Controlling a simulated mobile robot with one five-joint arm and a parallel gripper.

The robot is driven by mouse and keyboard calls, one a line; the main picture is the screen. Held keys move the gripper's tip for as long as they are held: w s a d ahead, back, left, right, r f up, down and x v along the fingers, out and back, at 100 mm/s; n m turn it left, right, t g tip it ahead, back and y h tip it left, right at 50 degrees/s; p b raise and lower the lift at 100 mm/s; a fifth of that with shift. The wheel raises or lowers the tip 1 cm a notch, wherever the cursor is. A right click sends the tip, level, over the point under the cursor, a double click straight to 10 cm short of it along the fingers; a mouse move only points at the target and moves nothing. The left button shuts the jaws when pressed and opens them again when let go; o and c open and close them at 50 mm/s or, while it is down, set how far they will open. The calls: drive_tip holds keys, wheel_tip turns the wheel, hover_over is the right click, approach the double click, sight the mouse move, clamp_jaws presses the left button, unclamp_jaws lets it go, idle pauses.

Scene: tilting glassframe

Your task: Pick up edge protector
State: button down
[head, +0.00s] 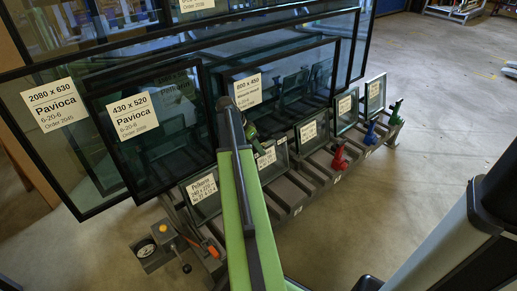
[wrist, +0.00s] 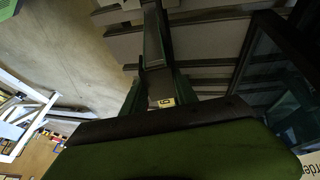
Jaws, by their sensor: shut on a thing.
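My gripper (head: 249,130) is at the far end of my green arm, low in front of the glass panes and above the grey rack. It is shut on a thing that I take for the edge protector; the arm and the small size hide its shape. In the wrist view my gripper (wrist: 160,98) shows past the dark edge of my green arm, with a small yellow mark. Coloured pieces stand along the rack's front edge: red (head: 339,158), blue (head: 371,133) and green (head: 396,113). They stand apart from my gripper.
Large labelled glass panes (head: 130,120) lean behind the rack, close to my gripper. Smaller panes (head: 312,132) stand in the rack slots. A gauge and yellow button (head: 162,229) sit at the rack's left end. Concrete floor (head: 440,150) is free at right.

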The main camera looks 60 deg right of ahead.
wheel_tip(320, 180, up, 5)
drive_tip(key=p, duration=0.4)
drive_tip(key=shift+p, duration=0.3)
drive_tip(key=s+d+r+p, duration=0.2)
drive_tip(key=s+r+p, duration=0.4)
drive_tip(key=s, duration=0.5)
drive_tip(key=shift+s, duration=0.25)
